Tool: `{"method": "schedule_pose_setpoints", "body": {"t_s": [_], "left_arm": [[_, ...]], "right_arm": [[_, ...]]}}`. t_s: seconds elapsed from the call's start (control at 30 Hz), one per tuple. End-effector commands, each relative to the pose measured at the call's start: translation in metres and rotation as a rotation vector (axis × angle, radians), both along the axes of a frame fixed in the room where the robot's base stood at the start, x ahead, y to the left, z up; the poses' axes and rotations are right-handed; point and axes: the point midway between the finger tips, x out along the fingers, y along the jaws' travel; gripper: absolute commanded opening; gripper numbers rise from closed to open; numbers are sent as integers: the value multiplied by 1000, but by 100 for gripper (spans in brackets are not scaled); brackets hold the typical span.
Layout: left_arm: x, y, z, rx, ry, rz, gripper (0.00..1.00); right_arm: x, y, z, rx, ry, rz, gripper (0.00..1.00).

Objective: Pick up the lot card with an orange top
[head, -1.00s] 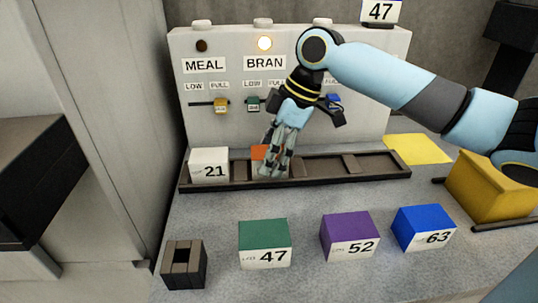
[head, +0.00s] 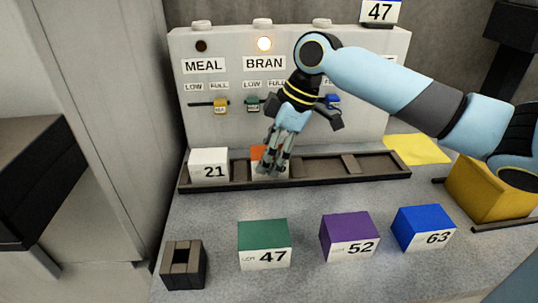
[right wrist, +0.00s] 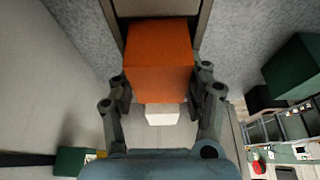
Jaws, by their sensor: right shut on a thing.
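The lot card with an orange top (head: 257,153) stands in the dark tray (head: 325,181), just right of the white card marked 21 (head: 209,165). My right gripper (head: 273,170) reaches down over it and hides most of it in the head view. In the right wrist view the orange top (right wrist: 160,52) lies between the two fingers of the right gripper (right wrist: 163,88), which are shut on its sides. Whether the card is clear of the tray floor I cannot tell. My left gripper is not in view.
Green card 47 (head: 264,244), purple card 52 (head: 349,237) and blue card 63 (head: 424,228) stand in front of the tray. A brown hollow block (head: 184,265) is at front left. A panel (head: 225,130) rises behind; a yellow box (head: 487,190) is at right.

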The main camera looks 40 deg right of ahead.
Motion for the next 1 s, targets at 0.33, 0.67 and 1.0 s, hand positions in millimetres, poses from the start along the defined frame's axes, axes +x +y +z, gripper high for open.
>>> {"method": "schedule_pose_setpoints", "body": {"t_s": [0.33, 0.67, 1.0], "left_arm": [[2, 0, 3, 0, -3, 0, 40], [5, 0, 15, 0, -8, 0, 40], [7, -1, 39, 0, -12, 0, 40]], "right_arm": [[1, -1, 30, -2, -4, 1, 13], [-34, -14, 62, -10, 2, 1, 13], [-68, -24, 85, -7, 5, 4, 13]]}}
